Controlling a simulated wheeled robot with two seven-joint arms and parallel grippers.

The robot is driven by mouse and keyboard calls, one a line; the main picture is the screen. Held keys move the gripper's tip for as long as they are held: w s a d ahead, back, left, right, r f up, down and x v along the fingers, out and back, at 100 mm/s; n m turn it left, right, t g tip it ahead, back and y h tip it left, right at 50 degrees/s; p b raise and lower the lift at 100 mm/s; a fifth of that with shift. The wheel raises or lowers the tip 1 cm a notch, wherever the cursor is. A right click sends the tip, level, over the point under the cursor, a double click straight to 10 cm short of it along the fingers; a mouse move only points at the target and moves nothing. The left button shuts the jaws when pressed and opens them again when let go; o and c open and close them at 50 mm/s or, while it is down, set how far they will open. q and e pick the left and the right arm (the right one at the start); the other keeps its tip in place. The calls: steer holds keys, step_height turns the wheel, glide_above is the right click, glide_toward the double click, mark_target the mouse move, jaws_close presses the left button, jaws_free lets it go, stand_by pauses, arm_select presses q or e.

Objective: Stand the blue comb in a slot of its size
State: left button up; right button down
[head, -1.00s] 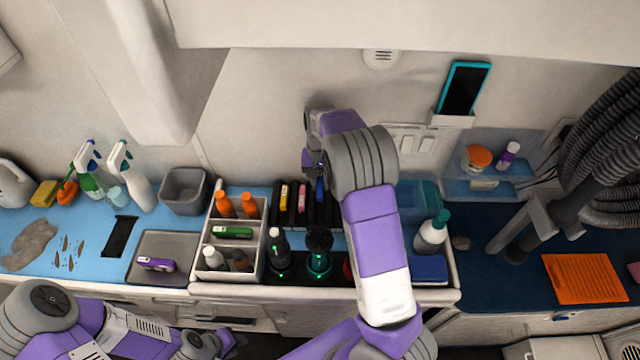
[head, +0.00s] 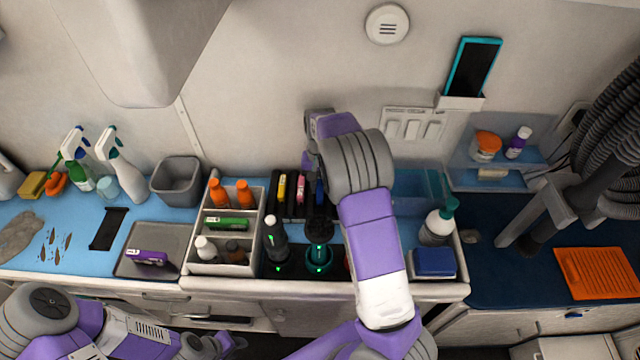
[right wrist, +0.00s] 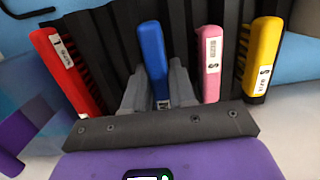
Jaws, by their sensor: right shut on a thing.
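The blue comb (right wrist: 153,55) stands in the black slotted rack (right wrist: 110,40), between a red comb (right wrist: 62,72) and a pink comb (right wrist: 210,62). My right gripper (right wrist: 160,92) is shut on the blue comb, one grey finger on each side of it. How deep the comb sits in its slot is hidden by the gripper.
A yellow comb (right wrist: 263,60) stands beyond the pink one in the rack. A divided caddy (head: 199,226) with bottles is left of the rack. Dark clippers (head: 274,240) and a teal-ringed device (head: 318,257) stand in front.

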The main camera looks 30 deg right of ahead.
steer(key=shift+f, duration=0.2)
steer(key=shift+s+f, duration=0.15)
steer(key=shift+f, duration=0.1)
